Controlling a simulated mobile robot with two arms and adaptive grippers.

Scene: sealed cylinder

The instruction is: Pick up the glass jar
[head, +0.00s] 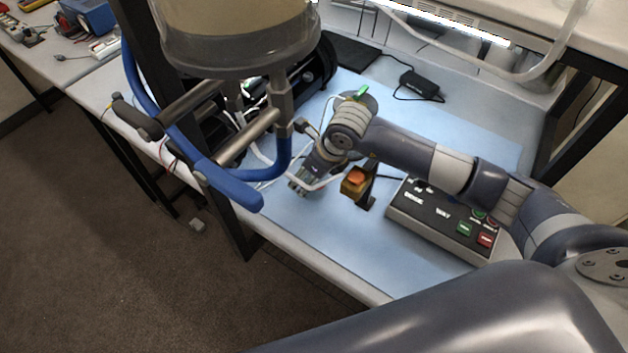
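A large upright cylinder with a tan body and a clear, glass-like lower rim (240,60) is at the top of the head view, cut off by the frame. It looks like the glass jar, though I cannot be sure. It sits above a frame with blue tubular handles (228,188). My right arm reaches in from the right, and my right gripper (303,180) points down over the blue mat, below and right of the cylinder and apart from it. Its fingers are small and partly hidden, so I cannot tell whether they are open. My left gripper is not in view.
A small yellow box with an orange button (356,180) stands close to my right gripper. A control box with green and red buttons (440,222) lies to its right. A black adapter (419,84) and cables lie behind. The blue mat (325,235) is clear in front.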

